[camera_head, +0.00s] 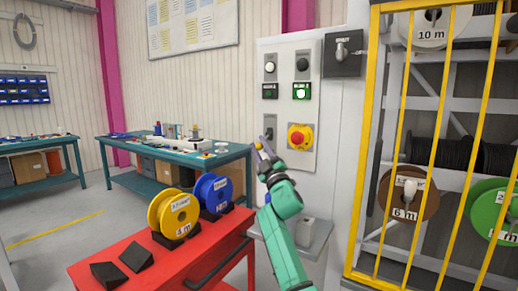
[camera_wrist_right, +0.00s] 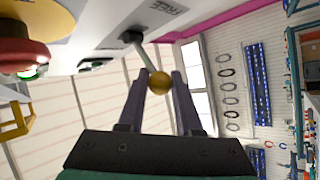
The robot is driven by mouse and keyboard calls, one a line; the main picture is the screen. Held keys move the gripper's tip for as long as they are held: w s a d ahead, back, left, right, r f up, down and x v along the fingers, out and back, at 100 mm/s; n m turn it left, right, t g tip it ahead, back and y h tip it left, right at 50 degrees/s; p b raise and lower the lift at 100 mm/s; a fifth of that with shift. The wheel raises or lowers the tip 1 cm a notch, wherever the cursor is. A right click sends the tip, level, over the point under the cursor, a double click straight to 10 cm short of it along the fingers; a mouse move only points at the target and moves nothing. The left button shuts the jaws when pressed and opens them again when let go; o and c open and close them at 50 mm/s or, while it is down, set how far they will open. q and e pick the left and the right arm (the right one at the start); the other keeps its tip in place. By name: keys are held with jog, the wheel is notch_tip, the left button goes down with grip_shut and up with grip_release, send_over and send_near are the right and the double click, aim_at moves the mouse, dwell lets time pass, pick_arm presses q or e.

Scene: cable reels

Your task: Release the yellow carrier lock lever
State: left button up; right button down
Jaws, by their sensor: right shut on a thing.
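The lock lever shows in the right wrist view as a thin rod (camera_wrist_right: 145,55) from a dark pivot, ending in a yellow ball knob (camera_wrist_right: 159,83). My right gripper (camera_wrist_right: 163,78) is shut on the yellow knob, which sits between its two fingers. In the head view my right gripper (camera_head: 264,146) is at the left edge of the grey control panel (camera_head: 284,210), and the knob (camera_head: 258,146) shows as a small yellow-orange spot. The arm hides part of the panel's lower area. My left gripper is not in view.
A red emergency stop button (camera_head: 299,136) on a yellow plate is close right of my gripper. A yellow barred cage (camera_head: 362,150) with cable reels stands right. A red cart (camera_head: 160,262) carries a yellow reel (camera_head: 172,212) and a blue reel (camera_head: 213,192). A workbench (camera_head: 175,148) stands behind.

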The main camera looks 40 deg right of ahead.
jog(key=c, duration=0.6)
grip_release()
jog(key=shift+s+f, duration=0.15)
jog(key=shift+f, duration=0.1)
jog(key=s+a, duration=0.1)
jog(key=s, duration=0.3)
jog(key=s+a+b, duration=0.1)
jog(key=s, duration=0.3)
jog(key=s+a, duration=0.1)
jog(key=s, duration=0.3)
jog(key=shift+s+a+f, duration=0.1)
jog(key=shift+a+f, duration=0.05)
jog(key=shift+a, duration=0.1)
